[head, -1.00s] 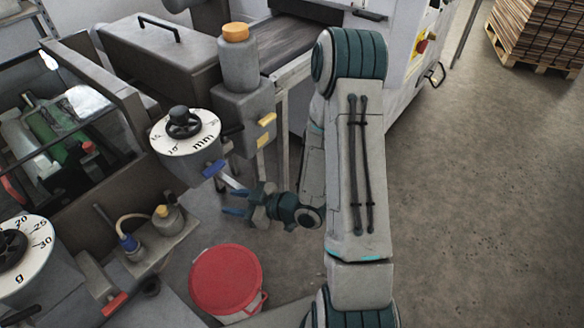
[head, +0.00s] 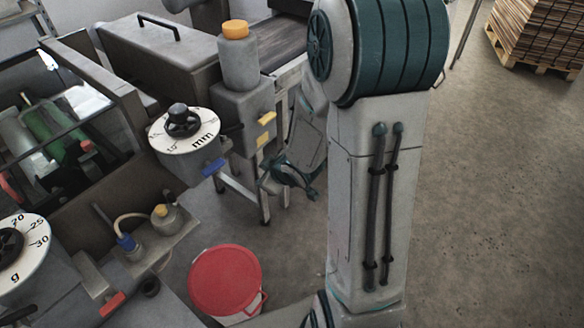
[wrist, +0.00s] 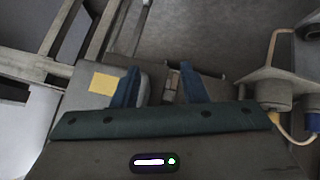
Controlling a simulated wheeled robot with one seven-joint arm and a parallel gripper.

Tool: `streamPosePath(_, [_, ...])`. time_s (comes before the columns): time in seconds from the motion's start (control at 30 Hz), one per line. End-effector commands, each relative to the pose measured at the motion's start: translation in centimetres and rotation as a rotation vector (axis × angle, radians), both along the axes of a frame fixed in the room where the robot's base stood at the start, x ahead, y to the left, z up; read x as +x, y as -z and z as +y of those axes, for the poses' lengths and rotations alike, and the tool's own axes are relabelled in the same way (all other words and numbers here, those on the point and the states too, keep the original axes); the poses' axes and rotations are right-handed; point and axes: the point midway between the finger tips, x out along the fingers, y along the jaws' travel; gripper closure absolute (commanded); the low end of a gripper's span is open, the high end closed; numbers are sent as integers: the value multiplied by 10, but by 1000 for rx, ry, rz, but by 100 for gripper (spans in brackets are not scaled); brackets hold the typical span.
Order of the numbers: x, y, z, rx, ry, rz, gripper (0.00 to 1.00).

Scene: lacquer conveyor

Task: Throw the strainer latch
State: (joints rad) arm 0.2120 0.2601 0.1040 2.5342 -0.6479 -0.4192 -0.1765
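A grey box (head: 243,112) stands under a grey bottle with an orange cap. It carries two small yellow tabs, an upper one (head: 267,118) and a lower one (head: 266,138). No label shows which fitting is the strainer latch. My gripper (head: 268,180) is below and slightly right of this box in the head view, its fingers partly hard to make out. In the wrist view the two blue fingers (wrist: 158,85) stand apart with nothing between them. A yellow patch (wrist: 103,83) on a grey surface lies left of the fingers.
A white dial marked mm (head: 195,140) has a blue lever (head: 213,167) below it, left of my gripper. A red-lidded bucket (head: 225,280) stands on the floor. A hose and small bottle (head: 166,218) sit at lower left.

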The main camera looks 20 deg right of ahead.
Motion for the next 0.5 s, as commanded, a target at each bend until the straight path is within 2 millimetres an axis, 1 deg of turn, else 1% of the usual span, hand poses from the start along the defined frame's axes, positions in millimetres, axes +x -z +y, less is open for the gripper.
streamPosePath(0.03, [-1,-6,-4,-15,26,7,60])
streamPosePath(0.27, [-12,-28,-22,-60,158,64,60])
streamPosePath(0.5, [-32,-52,-35,-74,297,127,60])
